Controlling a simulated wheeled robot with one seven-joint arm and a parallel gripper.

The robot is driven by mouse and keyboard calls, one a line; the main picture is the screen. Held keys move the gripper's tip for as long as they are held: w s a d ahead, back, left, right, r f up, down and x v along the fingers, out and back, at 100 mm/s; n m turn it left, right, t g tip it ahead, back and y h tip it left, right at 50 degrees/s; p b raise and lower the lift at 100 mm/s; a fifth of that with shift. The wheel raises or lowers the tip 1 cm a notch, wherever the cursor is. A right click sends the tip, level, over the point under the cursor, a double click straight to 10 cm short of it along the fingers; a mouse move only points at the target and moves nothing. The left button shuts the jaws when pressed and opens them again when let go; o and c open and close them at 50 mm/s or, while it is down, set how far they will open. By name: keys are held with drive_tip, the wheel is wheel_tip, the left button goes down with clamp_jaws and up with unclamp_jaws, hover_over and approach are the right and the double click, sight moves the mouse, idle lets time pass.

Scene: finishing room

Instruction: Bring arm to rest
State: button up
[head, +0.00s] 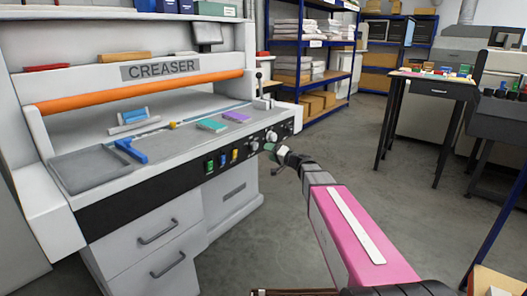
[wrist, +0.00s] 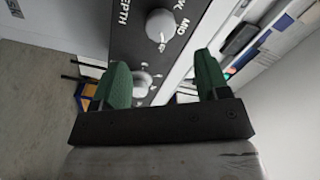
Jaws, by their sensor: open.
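My gripper (head: 277,154) is at the end of my outstretched arm, in front of the right end of the creaser's control panel in the head view. In the wrist view its two green fingers (wrist: 158,85) are spread apart with nothing held between them. A knob (wrist: 160,26) marked around its dial and a smaller knob (wrist: 143,80) show beyond and between the fingers. Whether a finger touches the panel cannot be told. The creaser (head: 160,70) is a large grey machine with an orange bar (head: 140,92) across its front.
On the creaser's bed lie a blue tool (head: 131,150), a teal block (head: 212,125) and a purple block (head: 236,116). Blue shelving (head: 314,45) stands behind. A dark-legged table (head: 432,85) stands at right. The grey floor (head: 345,125) between is clear.

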drive_tip(key=shift+s+d, duration=0.45)
drive_tip(key=shift+d, duration=0.15)
